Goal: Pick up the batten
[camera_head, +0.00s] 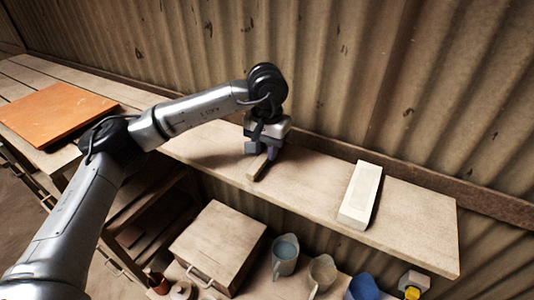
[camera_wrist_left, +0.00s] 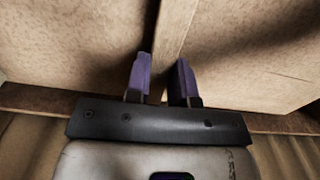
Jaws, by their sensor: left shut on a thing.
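The batten (camera_head: 259,169) is a narrow brown wooden strip on the wooden shelf (camera_head: 420,220), below the corrugated wall. My left gripper (camera_head: 268,152) is over its far end, pointing down, with purple-tipped fingers. In the left wrist view the batten (camera_wrist_left: 174,38) runs up the picture from between the two fingers of the left gripper (camera_wrist_left: 163,82), which are shut on it. Its far end is hidden by the gripper in the head view. I cannot tell whether it is clear of the shelf. My right gripper is in neither view.
A pale rectangular block (camera_head: 360,195) lies on the shelf to the right. Below stand a wooden box with a handle (camera_head: 218,240), a grey-blue jug (camera_head: 285,258), a beige jug (camera_head: 322,272) and a blue jug (camera_head: 362,288). An orange board (camera_head: 55,112) lies on the left bench.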

